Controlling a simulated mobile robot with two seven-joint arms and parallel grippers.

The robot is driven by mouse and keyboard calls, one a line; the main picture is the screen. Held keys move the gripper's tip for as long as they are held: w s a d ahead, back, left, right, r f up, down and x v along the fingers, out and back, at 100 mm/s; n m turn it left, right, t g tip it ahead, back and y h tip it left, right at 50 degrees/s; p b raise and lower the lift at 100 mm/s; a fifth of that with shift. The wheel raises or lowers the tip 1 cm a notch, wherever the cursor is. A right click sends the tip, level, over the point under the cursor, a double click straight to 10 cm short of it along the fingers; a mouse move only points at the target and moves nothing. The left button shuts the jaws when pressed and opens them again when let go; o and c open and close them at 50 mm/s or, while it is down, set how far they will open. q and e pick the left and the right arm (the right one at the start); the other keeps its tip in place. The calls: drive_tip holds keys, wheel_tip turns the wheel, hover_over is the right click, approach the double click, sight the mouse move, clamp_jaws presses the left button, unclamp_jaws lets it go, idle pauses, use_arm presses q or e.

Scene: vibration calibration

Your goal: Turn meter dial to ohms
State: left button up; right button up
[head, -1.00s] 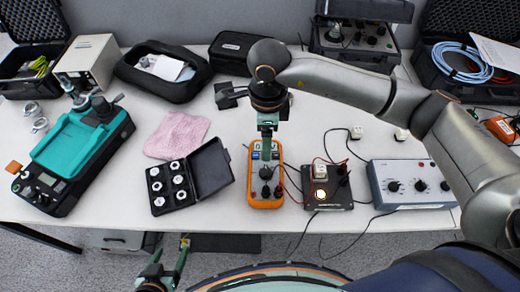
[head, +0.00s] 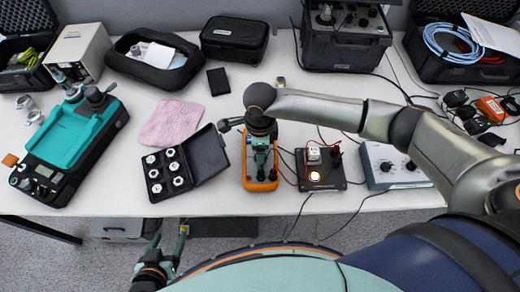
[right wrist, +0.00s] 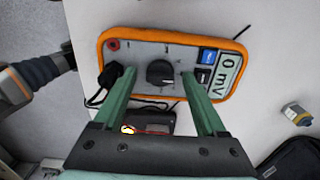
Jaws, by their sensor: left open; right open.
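The orange-framed meter (head: 247,178) lies on the white table, partly covered by my right gripper (head: 261,170) in the head view. In the right wrist view the meter (right wrist: 140,32) shows its grey face and a display (right wrist: 227,75) reading 0 mV. Its black round dial (right wrist: 160,73) appears between the two green fingertips of my right gripper (right wrist: 158,76), which are apart; I cannot tell whether they touch it. A black plug sits in the meter beside one finger. My left gripper (head: 169,240) is open and empty, below the table's front edge.
A black box with a lit yellow spot (head: 318,178) and a blue-grey box (head: 378,178) stand to the right, joined by cables. An open black case of white round pieces (head: 200,160) lies close left of the meter. A pink cloth (head: 172,122) lies behind it.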

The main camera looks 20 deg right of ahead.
clamp_jaws()
idle(0.6)
